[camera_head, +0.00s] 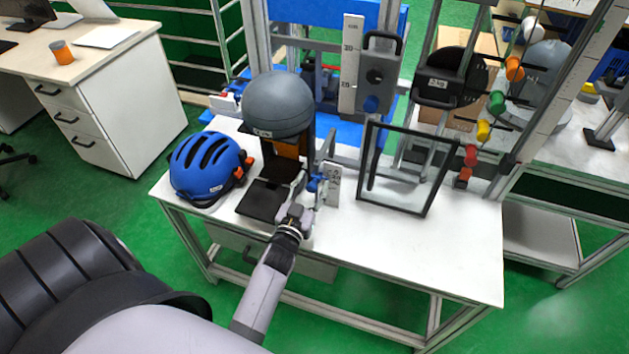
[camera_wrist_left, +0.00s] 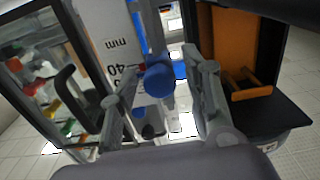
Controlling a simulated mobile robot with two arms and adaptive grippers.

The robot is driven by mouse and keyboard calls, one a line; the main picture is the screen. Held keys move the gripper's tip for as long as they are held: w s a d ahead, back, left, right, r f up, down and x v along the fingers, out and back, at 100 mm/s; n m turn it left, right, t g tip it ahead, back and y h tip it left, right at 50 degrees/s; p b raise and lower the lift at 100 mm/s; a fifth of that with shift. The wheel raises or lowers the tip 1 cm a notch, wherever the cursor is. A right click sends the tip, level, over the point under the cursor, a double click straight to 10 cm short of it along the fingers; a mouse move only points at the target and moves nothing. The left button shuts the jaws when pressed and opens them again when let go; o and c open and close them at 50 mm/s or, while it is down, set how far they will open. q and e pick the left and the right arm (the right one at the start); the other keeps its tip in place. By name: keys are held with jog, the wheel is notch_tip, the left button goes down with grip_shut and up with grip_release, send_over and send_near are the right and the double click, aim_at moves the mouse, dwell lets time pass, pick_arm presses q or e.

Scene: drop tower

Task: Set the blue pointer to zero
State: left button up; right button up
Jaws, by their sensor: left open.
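The blue pointer's round blue knob (camera_wrist_left: 159,77) shows in the middle of the left wrist view, on a grey upright rod. It stands beside a white scale (camera_wrist_left: 110,42) marked "mm" and "40". In the head view the blue pointer (camera_head: 316,183) is small, next to the white scale plate (camera_head: 334,184) at the table's front. My left gripper (camera_head: 308,193) is at the pointer. In the left wrist view its fingers (camera_wrist_left: 158,88) are apart, one on each side of the knob. I cannot tell if either touches it. My right gripper is not in view.
A dark stand with a grey headform (camera_head: 278,104) rises behind the gripper. A blue helmet (camera_head: 205,168) lies to its left. A black-framed clear panel (camera_head: 405,178) stands to the right. The white table (camera_head: 455,250) is bare at the front right.

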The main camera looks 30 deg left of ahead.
pick_arm(q)
jog(key=shift+s, duration=0.1)
grip_shut()
dwell(0.4)
dwell(0.3)
